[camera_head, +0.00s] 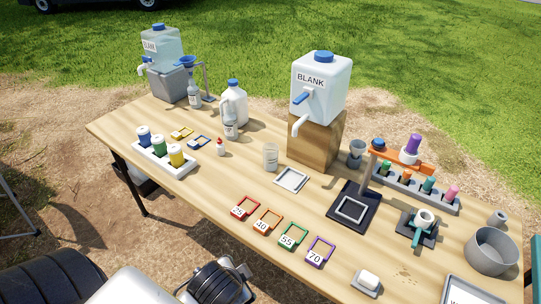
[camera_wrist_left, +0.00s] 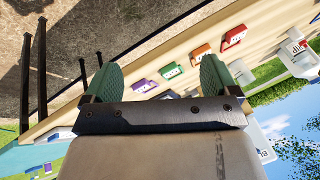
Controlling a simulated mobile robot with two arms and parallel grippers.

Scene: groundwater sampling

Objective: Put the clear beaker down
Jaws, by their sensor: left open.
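The clear beaker (camera_head: 270,157) stands upright on the wooden table, near its middle, in the head view. It is just behind and left of a flat white square frame (camera_head: 291,180), apart from it. Nothing holds it. My left gripper (camera_wrist_left: 158,78) is open in the left wrist view, with two green fingers wide apart and nothing between them. Its fingers are not clearly visible in the head view, and I cannot make out the beaker in the wrist view. My right gripper is not in view.
Numbered frames (camera_head: 320,251) line the table's front edge. A BLANK jug (camera_head: 321,85) on a wooden block (camera_head: 316,140) stands behind the beaker. A small dropper bottle (camera_head: 221,149) is left of it; a dark stand (camera_head: 353,209) is right. Bare wood lies around the beaker.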

